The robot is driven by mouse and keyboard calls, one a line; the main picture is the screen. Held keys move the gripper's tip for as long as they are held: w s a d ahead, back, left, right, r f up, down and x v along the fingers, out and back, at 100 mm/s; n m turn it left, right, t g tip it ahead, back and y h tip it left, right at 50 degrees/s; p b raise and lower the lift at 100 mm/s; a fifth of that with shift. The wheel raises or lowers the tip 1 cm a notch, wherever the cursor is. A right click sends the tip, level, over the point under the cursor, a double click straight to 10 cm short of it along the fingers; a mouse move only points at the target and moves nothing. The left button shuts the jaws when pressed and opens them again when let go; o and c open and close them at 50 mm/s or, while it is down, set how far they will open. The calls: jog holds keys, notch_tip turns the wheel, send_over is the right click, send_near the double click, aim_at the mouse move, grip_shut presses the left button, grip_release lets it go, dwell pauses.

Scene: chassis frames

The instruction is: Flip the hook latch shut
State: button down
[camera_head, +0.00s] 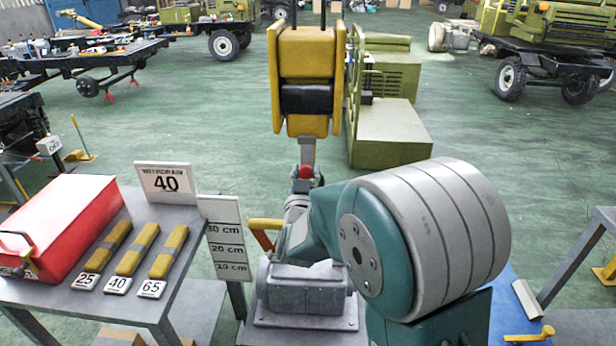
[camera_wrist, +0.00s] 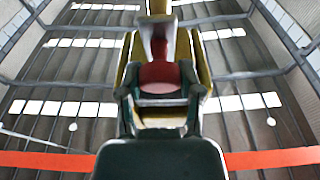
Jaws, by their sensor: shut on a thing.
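A yellow hoist block (camera_head: 306,60) with a black band hangs upright at the top centre of the head view. Below it is a grey hook shank (camera_head: 307,150) with a red part (camera_head: 304,172), which appears to be the latch. My gripper (camera_head: 302,184) is at that red part, just below the block. The wrist view looks up along my gripper (camera_wrist: 161,98), whose fingers are on both sides of the red part (camera_wrist: 160,76) and are shut on it. The yellow block (camera_wrist: 191,50) is behind and above. The hook's tip and whether the latch is closed cannot be made out.
A grey block (camera_head: 305,290) is below my arm. Olive machinery (camera_head: 390,130) stands behind on open green floor.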

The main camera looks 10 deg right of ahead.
jog(key=shift+w+d+f+t+h, duration=0.1)
jog(key=shift+w+f+t+h, duration=0.25)
jog(key=shift+t, duration=0.45)
jog(key=shift+w+d+f+t+h, duration=0.2)
jog(key=shift+w+t, duration=0.25)
jog(key=shift+t, duration=0.35)
jog(key=shift+a, duration=0.1)
jog(key=shift+c, duration=1.3)
grip_release()
jog(key=shift+f, duration=0.1)
jog(key=v, duration=1.2)
jog(key=shift+f, duration=0.15)
jog(key=shift+w, duration=0.15)
